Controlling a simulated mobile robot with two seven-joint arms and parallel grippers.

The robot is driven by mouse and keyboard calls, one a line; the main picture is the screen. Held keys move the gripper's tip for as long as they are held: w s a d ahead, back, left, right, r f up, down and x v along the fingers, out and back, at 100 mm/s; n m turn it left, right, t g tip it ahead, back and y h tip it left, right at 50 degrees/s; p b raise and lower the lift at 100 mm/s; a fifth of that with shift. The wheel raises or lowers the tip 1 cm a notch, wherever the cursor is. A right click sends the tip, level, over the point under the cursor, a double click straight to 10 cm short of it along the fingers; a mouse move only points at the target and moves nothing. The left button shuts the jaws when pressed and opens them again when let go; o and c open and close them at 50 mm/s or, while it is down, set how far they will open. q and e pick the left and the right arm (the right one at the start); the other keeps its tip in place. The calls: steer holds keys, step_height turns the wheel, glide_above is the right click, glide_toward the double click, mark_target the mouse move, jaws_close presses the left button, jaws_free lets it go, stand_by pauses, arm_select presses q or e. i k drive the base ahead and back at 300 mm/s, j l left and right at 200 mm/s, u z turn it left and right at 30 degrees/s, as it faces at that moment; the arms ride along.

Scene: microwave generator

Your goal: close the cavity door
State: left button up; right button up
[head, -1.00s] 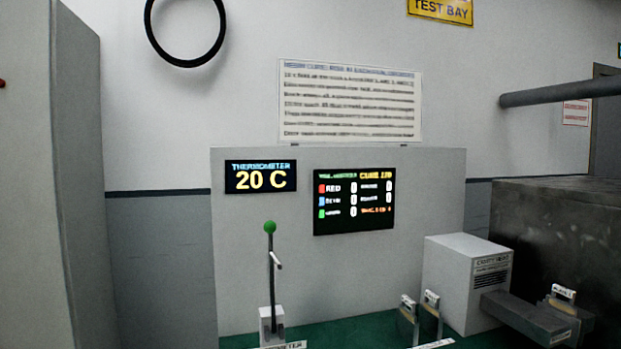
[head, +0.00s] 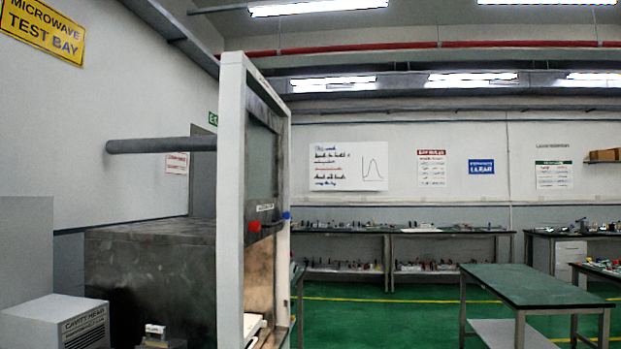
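A tall white frame (head: 230,200) stands upright at left of centre in the head view, seen at a steep angle. A grey pane (head: 262,160), which looks like the cavity door, fills its upper part. A bar below the pane carries a red knob (head: 254,226) and a blue knob (head: 286,215). Below the bar a brownish metal surface (head: 261,275) shows, seemingly the cavity inside. A dark metal box (head: 150,265) joins the frame on the left. Neither of my grippers is in view.
A light box labelled cavity head (head: 55,322) stands at the lower left. A grey pipe (head: 155,145) sticks out above the dark box. A green-topped table (head: 530,285) stands at the right. Benches line the far wall. Green floor is clear between.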

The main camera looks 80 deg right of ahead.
mark_target(267, 211)
steer(key=l+z, duration=0.1)
steer(key=z, duration=2.25)
